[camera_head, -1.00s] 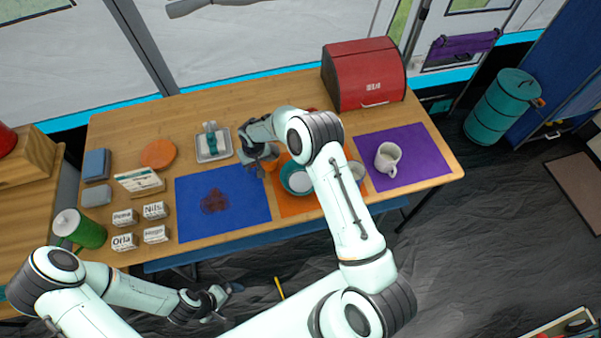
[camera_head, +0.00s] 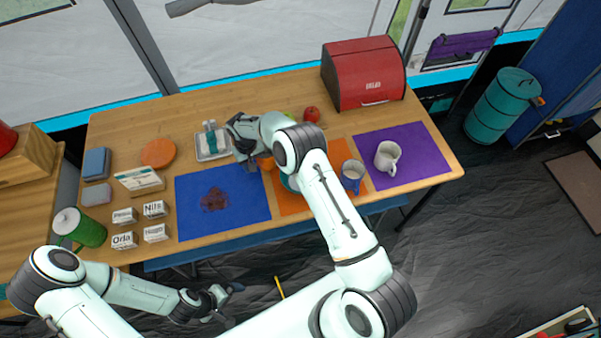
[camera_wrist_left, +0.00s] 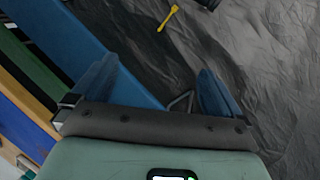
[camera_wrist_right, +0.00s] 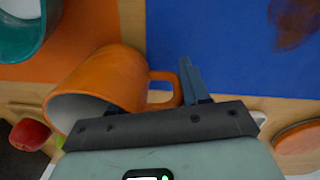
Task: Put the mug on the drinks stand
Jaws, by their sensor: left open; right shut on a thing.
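An orange mug (camera_wrist_right: 112,78) fills the middle of the right wrist view, with its handle at the fingers of my right gripper (camera_wrist_right: 190,82). My right gripper (camera_head: 247,160) is shut on this handle; in the head view, the mug (camera_head: 266,163) shows only in part beside my arm, near the gap between the blue and orange mats. My left gripper (camera_wrist_left: 157,92) is open and empty, off the table's front edge. A white mug (camera_head: 385,160) stands on the purple mat, and a blue-and-white mug (camera_head: 352,178) on the orange mat. I cannot make out a drinks stand.
A teal vessel (camera_wrist_right: 22,38) sits close to the orange mug, partly behind my arm in the head view. A red bread bin (camera_head: 363,75) and an apple (camera_head: 312,114) are at the back. A tray (camera_head: 211,145) and an orange disc (camera_head: 158,153) lie left. The blue mat (camera_head: 240,205) is mostly clear.

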